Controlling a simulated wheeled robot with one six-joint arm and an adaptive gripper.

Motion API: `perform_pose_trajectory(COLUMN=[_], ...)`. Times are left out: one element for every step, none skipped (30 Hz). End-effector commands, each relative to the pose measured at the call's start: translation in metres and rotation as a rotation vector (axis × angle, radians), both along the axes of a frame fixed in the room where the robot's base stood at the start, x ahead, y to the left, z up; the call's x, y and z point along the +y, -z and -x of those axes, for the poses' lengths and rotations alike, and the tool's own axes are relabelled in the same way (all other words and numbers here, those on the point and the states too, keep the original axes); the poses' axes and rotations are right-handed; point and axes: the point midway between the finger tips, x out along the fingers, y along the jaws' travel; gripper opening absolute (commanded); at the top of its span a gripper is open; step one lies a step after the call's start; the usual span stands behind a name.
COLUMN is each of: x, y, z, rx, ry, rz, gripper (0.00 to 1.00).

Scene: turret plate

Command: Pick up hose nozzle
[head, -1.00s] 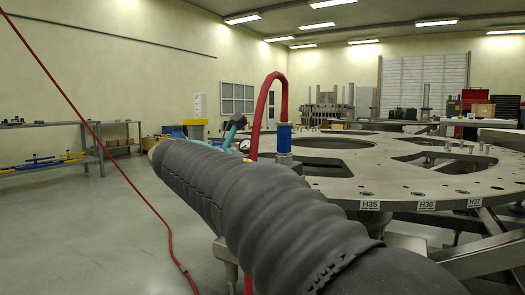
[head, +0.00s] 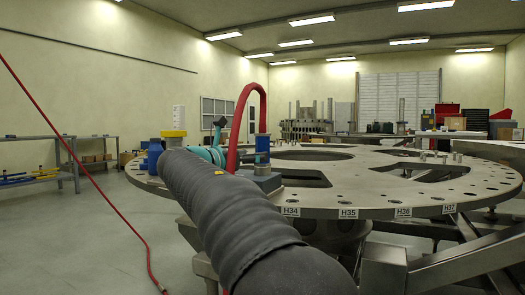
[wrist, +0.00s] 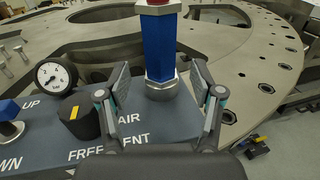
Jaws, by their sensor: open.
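The hose nozzle (wrist: 160,45) is a blue upright block with a red top, standing on a metal hex fitting on a dark grey panel marked AIR. In the head view it is the blue piece (head: 262,146) beside the looping red hose. My gripper (wrist: 162,86) is open in the wrist view, with one finger to the left and one to the right of the nozzle's lower part. Both fingers look apart from it. In the head view my dark arm hides most of the gripper and part of the panel.
The panel (wrist: 180,122) carries a round gauge (wrist: 55,74), a black knob with a yellow mark (wrist: 78,115) and a blue-topped knob (wrist: 10,112). The large round metal plate (head: 400,185) with holes spreads behind and right. A red hose (head: 80,165) hangs at left over open floor.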

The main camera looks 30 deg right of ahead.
Motion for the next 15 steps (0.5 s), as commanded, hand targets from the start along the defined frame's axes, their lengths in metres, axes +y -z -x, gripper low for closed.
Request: perform_pose_trajectory(x=[-0.003, -0.005, -0.009, -0.012, -0.016, -0.021, -0.025, -0.030, -0.035, -0.038, -0.041, -0.044, -0.045, -0.046, -0.046], y=[0.000, 0.000, 0.000, 0.000, 0.000, 0.001, 0.001, 0.000, 0.000, 0.000, 0.000, 0.000, 0.000, 0.000, -0.001], z=[-0.001, -0.002, -0.003, -0.005, -0.007, -0.009, -0.011, -0.013, -0.015, -0.017, -0.018, -0.020, -0.021, -0.021, -0.021], rx=[0.000, 0.000, -0.001, -0.001, -0.001, -0.001, -0.001, -0.002, -0.001, 0.000, 0.000, 0.000, 0.000, 0.000, 0.000], ry=[0.002, 0.002, 0.002, 0.002, 0.003, 0.003, 0.004, 0.003, 0.003, 0.003, 0.003, 0.002, 0.001, 0.001, 0.000], rz=[0.000, 0.000, 0.000, 0.000, 0.000, 0.000, 0.000, -0.001, 0.000, -0.001, -0.001, -0.001, -0.001, -0.001, -0.001], gripper=[0.66, 0.66, 0.66, 0.66, 0.66, 0.66, 0.66, 0.66, 0.66, 0.66, 0.66, 0.66, 0.66, 0.66, 0.66])
